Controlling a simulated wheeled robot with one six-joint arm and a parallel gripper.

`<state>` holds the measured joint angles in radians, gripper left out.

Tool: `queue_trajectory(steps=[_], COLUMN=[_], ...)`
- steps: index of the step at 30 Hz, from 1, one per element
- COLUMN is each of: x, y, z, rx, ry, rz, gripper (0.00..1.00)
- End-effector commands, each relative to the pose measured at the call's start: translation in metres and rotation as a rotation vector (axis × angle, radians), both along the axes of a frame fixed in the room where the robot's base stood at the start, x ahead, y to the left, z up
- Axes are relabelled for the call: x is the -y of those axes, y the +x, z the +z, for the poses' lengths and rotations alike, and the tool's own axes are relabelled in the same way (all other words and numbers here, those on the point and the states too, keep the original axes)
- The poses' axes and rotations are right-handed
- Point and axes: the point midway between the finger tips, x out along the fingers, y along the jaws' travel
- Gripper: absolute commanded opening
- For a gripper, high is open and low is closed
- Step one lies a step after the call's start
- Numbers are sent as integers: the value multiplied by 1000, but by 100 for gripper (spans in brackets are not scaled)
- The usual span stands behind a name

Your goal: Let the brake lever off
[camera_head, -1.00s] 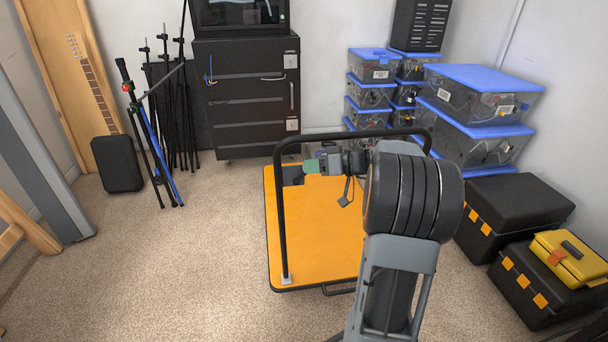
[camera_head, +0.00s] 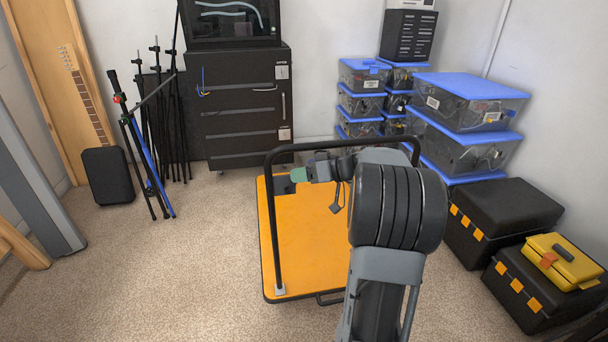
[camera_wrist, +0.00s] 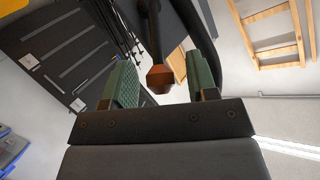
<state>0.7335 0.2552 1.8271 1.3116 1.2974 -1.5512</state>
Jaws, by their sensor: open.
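The orange platform cart (camera_head: 310,262) with a black push handle stands on the carpet. My gripper (camera_head: 299,174) is low over the cart's far left part, beside a small dark part (camera_head: 284,186) there. In the wrist view, my gripper (camera_wrist: 161,82) has its two green fingers apart. A dark lever with a red-brown knob (camera_wrist: 160,77) shows between them; it looks like the brake lever. Gaps show on both sides of the knob, and I see no finger touching it. The lever's base is hidden in the head view.
A black cabinet (camera_head: 240,105) stands behind the cart. Clear bins with blue lids (camera_head: 465,110) and black cases (camera_head: 500,222) with a yellow toolbox (camera_head: 563,262) line the right. Black stands (camera_head: 165,120) are at the left. The carpet (camera_head: 170,270) left of the cart is clear.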

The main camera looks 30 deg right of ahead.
Motion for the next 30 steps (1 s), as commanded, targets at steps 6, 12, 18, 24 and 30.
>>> queue_trajectory(steps=[6,12,18,24,30], x=[13,38,62,78,85], y=[-14,-43,-70,-89,-97], z=[9,24,37,45,48], rx=[0,-1,0,-1,0], ry=[0,-1,-1,0,-1], rz=[-5,-7,-5,-4,-2], gripper=[53,53,53,53,53])
